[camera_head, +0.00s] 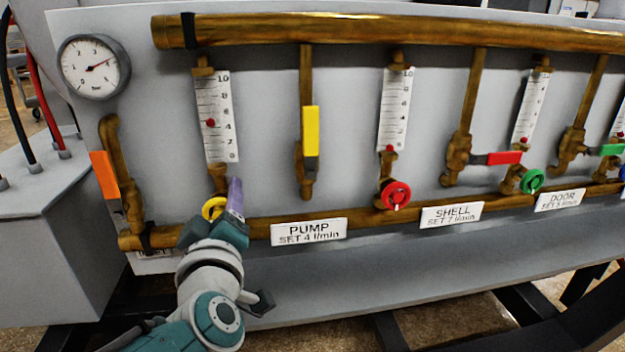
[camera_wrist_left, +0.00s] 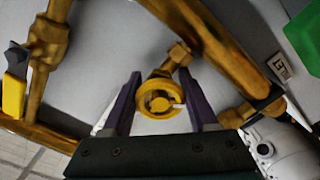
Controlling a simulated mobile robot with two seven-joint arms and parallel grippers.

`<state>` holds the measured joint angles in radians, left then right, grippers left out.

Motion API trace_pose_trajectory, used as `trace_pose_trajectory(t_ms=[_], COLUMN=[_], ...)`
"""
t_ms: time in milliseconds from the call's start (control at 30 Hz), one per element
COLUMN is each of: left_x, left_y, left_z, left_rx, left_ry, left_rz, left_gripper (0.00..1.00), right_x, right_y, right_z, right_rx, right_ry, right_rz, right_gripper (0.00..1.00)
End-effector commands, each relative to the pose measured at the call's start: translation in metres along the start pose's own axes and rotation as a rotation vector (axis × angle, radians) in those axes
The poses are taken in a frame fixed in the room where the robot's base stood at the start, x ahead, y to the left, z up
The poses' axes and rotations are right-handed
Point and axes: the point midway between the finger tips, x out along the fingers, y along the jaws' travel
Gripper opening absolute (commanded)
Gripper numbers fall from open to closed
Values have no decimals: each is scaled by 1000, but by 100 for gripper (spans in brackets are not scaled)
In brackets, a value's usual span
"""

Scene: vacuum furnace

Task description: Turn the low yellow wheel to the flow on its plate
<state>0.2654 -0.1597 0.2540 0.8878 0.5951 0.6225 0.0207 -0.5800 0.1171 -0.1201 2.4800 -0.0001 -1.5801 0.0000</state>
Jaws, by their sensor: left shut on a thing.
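The low yellow wheel (camera_head: 213,208) sits at the foot of the first flow tube (camera_head: 221,145), at the left end of the lower pipe. My left gripper (camera_head: 226,204) is at this wheel, and its purple finger hides part of it. In the left wrist view the yellow wheel (camera_wrist_left: 160,99) lies between the two purple fingers, which are shut on it. The red float (camera_head: 211,123) in the first tube stands around the middle of its scale, near the 4 and 6 marks; I cannot read it exactly. The plate (camera_head: 309,231) reads PUMP, SET 4 l/min. My right gripper is out of view.
An orange lever (camera_head: 103,176) is left of the wheel and a yellow lever (camera_head: 311,130) right of it. A red wheel (camera_head: 395,195) and a green wheel (camera_head: 531,181) sit further right. A gauge (camera_head: 94,67) is at upper left. The grey ledge below is clear.

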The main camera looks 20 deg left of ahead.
Motion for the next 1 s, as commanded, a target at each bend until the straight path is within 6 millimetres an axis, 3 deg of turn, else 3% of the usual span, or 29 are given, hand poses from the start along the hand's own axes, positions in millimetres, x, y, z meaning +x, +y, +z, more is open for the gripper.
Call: trace_pose_trajectory(t_ms=[400,1000], left_x=[0,0], left_y=[0,0], left_z=[0,-1], left_rx=[234,286], left_ry=[2,3], left_rz=[1,0], left_gripper=[4,4], right_x=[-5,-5], right_y=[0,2], right_z=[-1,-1], right_rx=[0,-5], right_ry=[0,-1], right_rz=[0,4], right_gripper=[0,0])
